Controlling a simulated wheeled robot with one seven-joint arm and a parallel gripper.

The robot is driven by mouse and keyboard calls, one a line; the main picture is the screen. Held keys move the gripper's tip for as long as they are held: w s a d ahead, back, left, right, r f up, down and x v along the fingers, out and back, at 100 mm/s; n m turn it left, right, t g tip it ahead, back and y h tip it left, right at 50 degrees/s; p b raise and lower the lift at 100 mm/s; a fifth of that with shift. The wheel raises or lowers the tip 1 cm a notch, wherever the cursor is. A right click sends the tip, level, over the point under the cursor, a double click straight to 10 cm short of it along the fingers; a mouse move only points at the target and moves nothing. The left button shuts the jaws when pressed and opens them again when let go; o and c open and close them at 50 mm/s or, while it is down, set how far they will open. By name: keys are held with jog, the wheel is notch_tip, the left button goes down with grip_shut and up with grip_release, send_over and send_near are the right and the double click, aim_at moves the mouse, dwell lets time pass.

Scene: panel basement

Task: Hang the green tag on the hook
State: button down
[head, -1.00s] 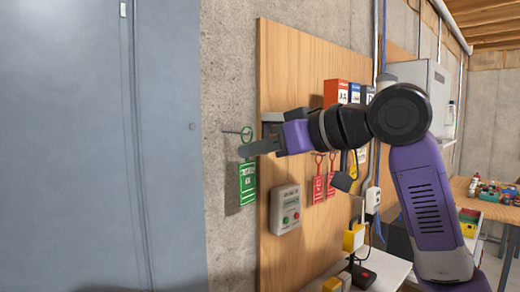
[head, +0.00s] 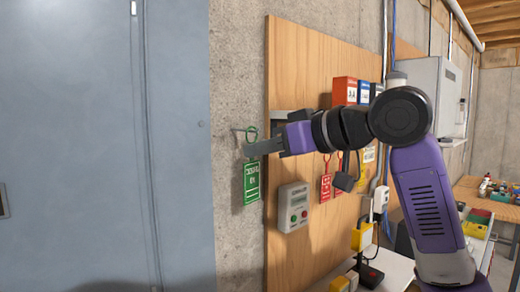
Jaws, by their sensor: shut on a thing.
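The green tag (head: 251,183) hangs upright in front of the bare concrete wall, just left of the plywood board. Its green loop (head: 250,134) shows above my gripper. My gripper (head: 254,150) points left and is shut on the tag near its upper end, between the loop and the tag's plate. The hook (head: 237,130) is a thin, small dark peg on the concrete wall at loop height. The loop overlaps the hook's end in this view. I cannot tell whether it is around the hook or only in front of it.
The plywood board (head: 285,75) carries a grey box with buttons (head: 293,207), red tags (head: 326,187) and coloured boxes (head: 344,91), close behind and below my arm. A grey metal door (head: 75,120) fills the left. A cluttered table (head: 480,187) stands far right.

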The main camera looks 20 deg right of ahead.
jog(key=c, duration=1.5)
grip_release()
jog(key=shift+s, duration=0.1)
